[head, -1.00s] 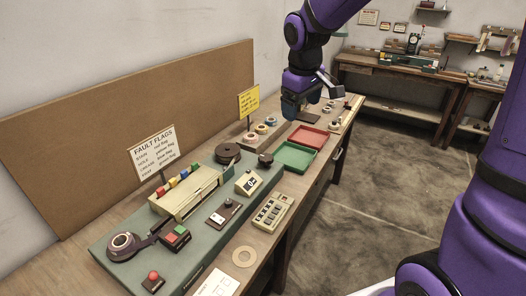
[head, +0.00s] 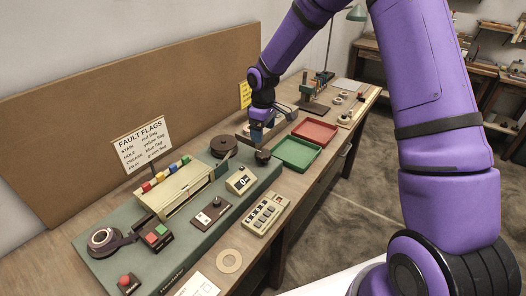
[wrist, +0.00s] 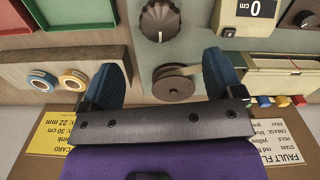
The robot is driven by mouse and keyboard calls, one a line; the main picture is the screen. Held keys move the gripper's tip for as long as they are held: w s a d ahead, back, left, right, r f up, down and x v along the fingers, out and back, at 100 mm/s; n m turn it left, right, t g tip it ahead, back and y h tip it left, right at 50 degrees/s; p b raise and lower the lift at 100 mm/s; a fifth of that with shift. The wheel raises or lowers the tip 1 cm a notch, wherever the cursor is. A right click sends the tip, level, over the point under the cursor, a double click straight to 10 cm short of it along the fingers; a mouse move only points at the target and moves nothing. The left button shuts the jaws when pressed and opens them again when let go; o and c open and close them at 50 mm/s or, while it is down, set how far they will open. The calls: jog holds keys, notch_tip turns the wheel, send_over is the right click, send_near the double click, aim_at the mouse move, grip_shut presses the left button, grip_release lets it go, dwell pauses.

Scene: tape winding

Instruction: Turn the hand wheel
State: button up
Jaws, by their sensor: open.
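My gripper (head: 256,136) is just above and behind the knob in the head view. In the wrist view my gripper (wrist: 162,60) is open, with two blue fingers and nothing held between them. The fingers appear apart from the knob.
A brown reel (head: 223,146) is left of the knob and shows between my fingers in the wrist view (wrist: 174,86). A counter box (head: 240,180) stands in front. Green (head: 297,153) and red (head: 316,131) trays lie to the right. A cream box (head: 186,192) is further left.

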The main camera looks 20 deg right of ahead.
aim_at(263, 153)
notch_tip(263, 153, down, 10)
jog(key=shift+r, duration=0.2)
jog(key=shift+c, duration=0.2)
jog(key=c, duration=0.9)
